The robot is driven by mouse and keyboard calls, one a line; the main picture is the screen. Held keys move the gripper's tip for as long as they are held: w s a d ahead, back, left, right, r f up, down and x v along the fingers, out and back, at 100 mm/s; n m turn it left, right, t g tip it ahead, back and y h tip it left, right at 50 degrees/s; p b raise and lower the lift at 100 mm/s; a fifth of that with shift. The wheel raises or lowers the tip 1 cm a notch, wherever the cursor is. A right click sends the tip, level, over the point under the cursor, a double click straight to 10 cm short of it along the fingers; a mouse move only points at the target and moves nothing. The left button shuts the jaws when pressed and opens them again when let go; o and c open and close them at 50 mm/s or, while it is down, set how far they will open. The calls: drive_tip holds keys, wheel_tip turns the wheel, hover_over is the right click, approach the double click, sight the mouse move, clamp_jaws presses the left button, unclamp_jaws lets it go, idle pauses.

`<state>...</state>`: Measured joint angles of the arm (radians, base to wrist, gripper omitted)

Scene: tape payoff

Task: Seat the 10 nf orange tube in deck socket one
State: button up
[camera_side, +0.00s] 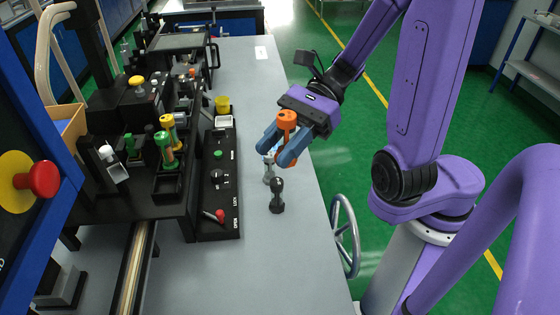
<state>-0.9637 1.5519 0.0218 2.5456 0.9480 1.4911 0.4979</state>
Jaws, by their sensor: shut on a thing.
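The orange tube (287,118) is held between the blue fingers of my gripper (280,150). The deck sockets cannot be clearly told apart; a black holder (168,185) at left carries a green tube (165,150) and a yellow-topped tube (167,122).
A dark tube (277,195) and a grey one (269,172) stand on the table (262,255) below my gripper. The black panel (218,178) has a green button and a red-tipped lever (215,216). A handwheel (345,235) is at the table's right edge.

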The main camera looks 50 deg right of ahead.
drive_tip(key=w+a+m+t+h, duration=0.3)
drive_tip(key=w+a+m+t, duration=0.25)
drive_tip(key=w, duration=0.65)
drive_tip(key=w+a+m+t+h, duration=0.2)
drive_tip(key=w+a+m+t, duration=0.2)
drive_tip(key=w+a, duration=0.5)
drive_tip(key=shift+w+d+f, duration=0.4)
drive_tip(key=shift+d+f, duration=0.05)
drive_tip(key=shift+f, duration=1.3)
drive_tip(key=shift+w+d+f, duration=0.35)
drive_tip(key=shift+d+f, duration=0.1)
drive_tip(key=shift+f, duration=1.35)
drive_tip(key=shift+w+d+f, duration=0.4)
drive_tip(key=shift+d+f, duration=0.05)
drive_tip(key=shift+f, duration=1.3)
drive_tip(key=shift+f, duration=0.55)
drive_tip(key=o, duration=0.8)
drive_tip(key=shift+v, duration=5.5)
drive_tip(key=shift+n, duration=0.25)
